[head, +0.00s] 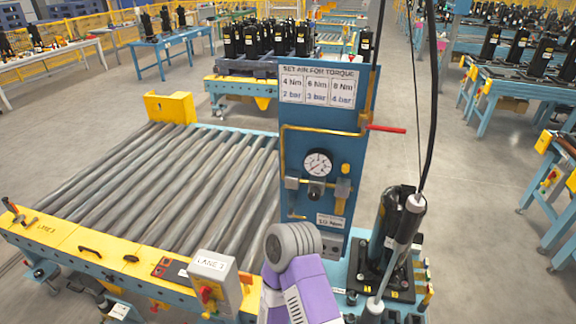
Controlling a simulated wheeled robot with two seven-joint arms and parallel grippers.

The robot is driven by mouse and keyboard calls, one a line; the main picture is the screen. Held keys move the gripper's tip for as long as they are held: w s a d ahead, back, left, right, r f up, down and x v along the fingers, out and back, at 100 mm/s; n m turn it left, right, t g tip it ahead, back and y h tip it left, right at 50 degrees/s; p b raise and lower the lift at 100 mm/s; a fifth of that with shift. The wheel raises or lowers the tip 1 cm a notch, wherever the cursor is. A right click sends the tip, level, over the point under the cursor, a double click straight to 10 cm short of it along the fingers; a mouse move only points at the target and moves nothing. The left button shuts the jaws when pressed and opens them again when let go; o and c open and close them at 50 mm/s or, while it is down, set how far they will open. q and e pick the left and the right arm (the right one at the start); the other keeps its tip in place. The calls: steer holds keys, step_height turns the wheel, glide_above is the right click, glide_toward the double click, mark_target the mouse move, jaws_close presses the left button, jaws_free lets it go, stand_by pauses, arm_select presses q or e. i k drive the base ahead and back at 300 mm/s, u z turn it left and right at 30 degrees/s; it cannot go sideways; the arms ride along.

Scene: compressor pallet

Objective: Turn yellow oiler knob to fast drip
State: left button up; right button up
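A blue air panel (325,125) stands in the middle of the head view. On it, a round white pressure gauge (318,163) sits above a dark regulator knob (316,188). Right of these is a small yellow fitting (343,187), which looks like the oiler with its knob; its setting is too small to read. One of my arms, purple with a grey rounded joint, rises at bottom centre in front of the panel's lower part. No gripper fingers show, and nothing is seen touching the yellow fitting.
A roller conveyor (165,185) with a yellow front rail lies left, with a grey lane box (213,280) at its corner. A red lever (385,129) sticks out right of the panel. A black compressor (390,235) and a hanging tool (408,225) stand at right.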

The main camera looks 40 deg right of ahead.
mark_target(346, 167)
steer(key=u, duration=1.2)
steer(key=k, duration=1.1)
steer(key=z, duration=1.85)
